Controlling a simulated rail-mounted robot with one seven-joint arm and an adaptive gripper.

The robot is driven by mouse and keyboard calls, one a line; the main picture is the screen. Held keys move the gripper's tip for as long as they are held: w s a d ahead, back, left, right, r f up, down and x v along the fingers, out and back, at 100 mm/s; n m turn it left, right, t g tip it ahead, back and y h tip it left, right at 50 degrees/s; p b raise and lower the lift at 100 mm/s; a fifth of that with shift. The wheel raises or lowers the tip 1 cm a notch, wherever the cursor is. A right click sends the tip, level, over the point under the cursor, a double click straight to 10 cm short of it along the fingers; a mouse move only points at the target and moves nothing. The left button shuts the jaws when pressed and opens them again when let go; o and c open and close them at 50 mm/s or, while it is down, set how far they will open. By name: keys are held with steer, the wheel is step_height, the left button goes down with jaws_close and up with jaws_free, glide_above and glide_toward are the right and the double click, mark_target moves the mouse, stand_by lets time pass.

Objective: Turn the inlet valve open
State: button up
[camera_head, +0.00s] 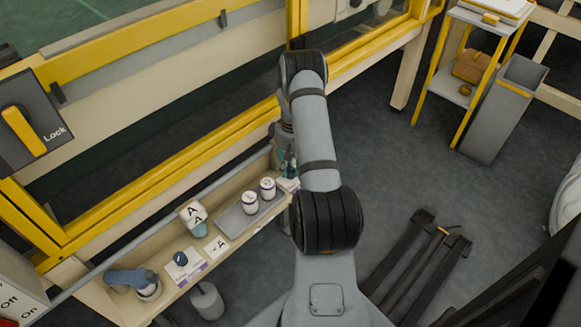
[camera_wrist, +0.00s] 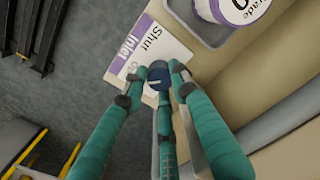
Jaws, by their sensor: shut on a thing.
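In the head view my gripper (camera_head: 287,160) is partly behind my arm, low over the shelf's far end, and the knob is hidden there. A corner of a pale plate (camera_head: 289,184) shows just below it.
The narrow shelf (camera_head: 222,254) holds a grey tray (camera_head: 238,222) with two white cans (camera_head: 250,203), next to the inlet plate. Further left are an "A" container (camera_head: 193,215) and another blue knob (camera_head: 180,258). A yellow-framed machine rail runs behind.

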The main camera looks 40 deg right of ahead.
steer(key=shift+s, duration=0.1)
stand_by(0.4)
steer(key=o, duration=0.9)
steer(key=shift+r, duration=0.45)
step_height(320, 180, up, 11)
steer(key=shift+d+r, duration=0.1)
step_height(320, 180, down, 12)
steer(key=shift+f, duration=0.1)
